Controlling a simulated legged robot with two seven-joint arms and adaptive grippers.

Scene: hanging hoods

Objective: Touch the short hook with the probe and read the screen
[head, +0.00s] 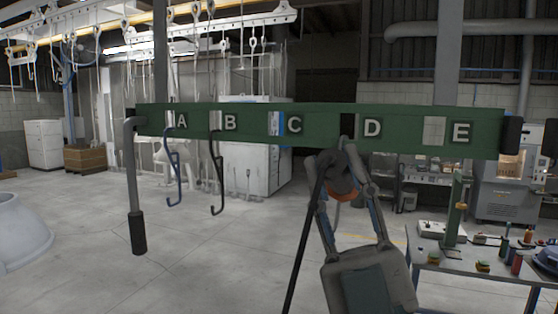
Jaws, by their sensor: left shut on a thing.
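A green rail (400,118) with letters A to E crosses the head view. A blue hook (175,165) hangs at A, and a slightly longer-looking black hook (215,175) hangs at B. My left gripper (341,172) is below D, its fingers shut around a dark round-ended thing with an orange ring, which looks like the probe (336,166). A long black rod or cable runs from it down to the lower edge. Its upper end overlaps the black mount at D; I cannot tell if they touch. No readable screen shows. My right gripper is not in view.
A bent grey bar with a black grip (137,230) hangs from the rail's left end. C and E show mounts without a visible hook. A workbench (480,276) with small items stands at the right. The floor at left is mostly open.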

